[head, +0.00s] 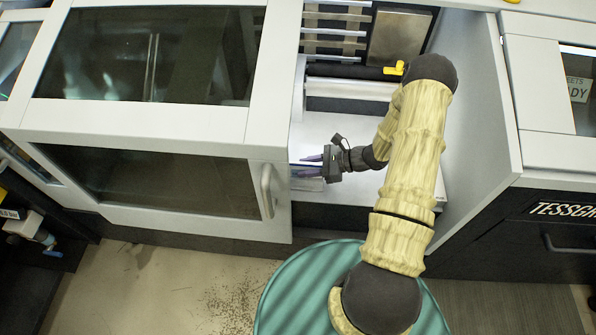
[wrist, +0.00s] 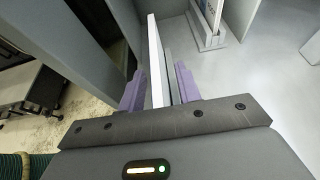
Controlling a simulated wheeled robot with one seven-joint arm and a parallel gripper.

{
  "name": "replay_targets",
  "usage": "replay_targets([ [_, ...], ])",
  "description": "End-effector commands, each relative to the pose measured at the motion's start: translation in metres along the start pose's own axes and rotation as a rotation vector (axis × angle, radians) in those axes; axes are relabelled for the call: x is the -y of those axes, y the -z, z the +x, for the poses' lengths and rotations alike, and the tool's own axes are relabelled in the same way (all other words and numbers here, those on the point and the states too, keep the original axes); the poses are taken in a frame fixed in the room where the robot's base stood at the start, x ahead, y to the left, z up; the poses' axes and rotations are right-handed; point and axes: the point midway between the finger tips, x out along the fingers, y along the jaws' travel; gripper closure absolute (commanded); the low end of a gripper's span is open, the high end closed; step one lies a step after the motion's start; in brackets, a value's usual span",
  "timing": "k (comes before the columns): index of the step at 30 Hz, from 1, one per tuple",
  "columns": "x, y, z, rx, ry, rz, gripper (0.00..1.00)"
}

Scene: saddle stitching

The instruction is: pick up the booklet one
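Another upright piece with blue print (wrist: 210,12) stands in a pale holder (wrist: 208,40) at the top right of the wrist view.
A white cabinet with a dark window and handle (head: 267,190) is close left of my gripper. A side panel (head: 478,130) bounds the bay on the right. Rollers and a yellow lever (head: 394,69) lie at the back. The pale bay floor (head: 345,190) has bare room around my gripper.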

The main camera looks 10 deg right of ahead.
Motion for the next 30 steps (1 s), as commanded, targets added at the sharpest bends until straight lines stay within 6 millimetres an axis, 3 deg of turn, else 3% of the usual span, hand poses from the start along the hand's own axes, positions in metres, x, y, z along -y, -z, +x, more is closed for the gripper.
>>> replay_targets([
  [4,0.0,0.0,0.0,0.0,0.0,0.0,0.66],
  [9,0.0,0.0,0.0,0.0,0.0,0.0,1.0],
  [22,0.0,-0.003,-0.001,0.0,0.0,-0.001,1.0],
  [30,0.001,-0.026,-0.011,0.0,0.001,-0.002,1.0],
])
